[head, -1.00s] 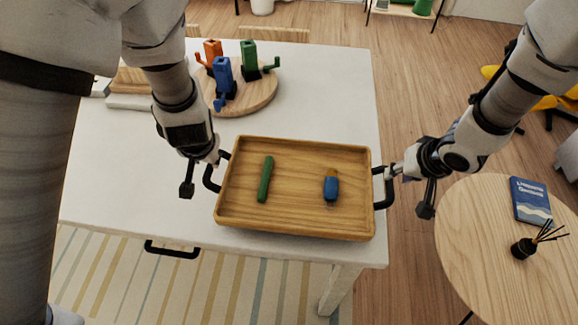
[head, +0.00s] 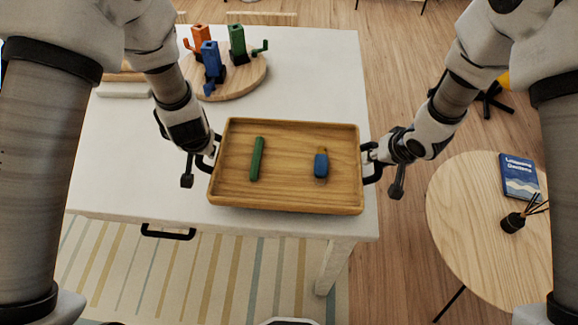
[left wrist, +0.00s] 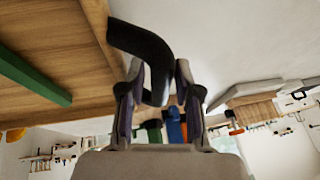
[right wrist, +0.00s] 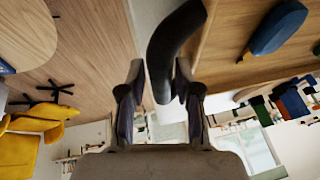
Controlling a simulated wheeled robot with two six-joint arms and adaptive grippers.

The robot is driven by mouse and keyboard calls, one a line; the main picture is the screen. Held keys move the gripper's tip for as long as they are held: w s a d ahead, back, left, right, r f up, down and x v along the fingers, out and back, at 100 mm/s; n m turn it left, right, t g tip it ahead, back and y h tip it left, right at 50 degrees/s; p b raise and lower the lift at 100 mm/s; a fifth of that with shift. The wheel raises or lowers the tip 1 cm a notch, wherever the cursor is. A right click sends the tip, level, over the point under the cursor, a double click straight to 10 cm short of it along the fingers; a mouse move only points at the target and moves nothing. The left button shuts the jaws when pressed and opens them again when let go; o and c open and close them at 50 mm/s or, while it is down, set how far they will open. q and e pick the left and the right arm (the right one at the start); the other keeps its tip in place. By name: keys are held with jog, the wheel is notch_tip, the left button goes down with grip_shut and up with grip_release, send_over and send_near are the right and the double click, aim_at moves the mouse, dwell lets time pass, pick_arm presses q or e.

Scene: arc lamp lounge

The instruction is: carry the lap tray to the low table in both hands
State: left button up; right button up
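The lap tray (head: 340,200) is a wooden rectangle with black handles at its short ends, resting level on the white table (head: 290,85). A green stick-like item (head: 257,160) and a blue item (head: 321,166) lie in it. My left gripper (head: 211,152) is at the left handle, which passes between its fingers in the left wrist view (left wrist: 155,90). My right gripper (head: 368,152) is at the right handle, which passes between its fingers in the right wrist view (right wrist: 162,90). Both grippers look open, with narrow gaps beside the handles. The fingertips are small and partly hidden in the head view.
A round low wooden table (head: 465,215) stands at the right, bearing a blue book (head: 520,177) and a dark reed diffuser (head: 512,222). A round board (head: 245,78) with orange, blue and green devices sits behind the tray. Open wooden floor lies between the tables.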

pick_arm(q)
jog(key=shift+w, duration=0.1)
pick_arm(e)
jog(key=shift+w+a, duration=0.1)
pick_arm(q)
grip_shut()
pick_arm(e)
grip_shut()
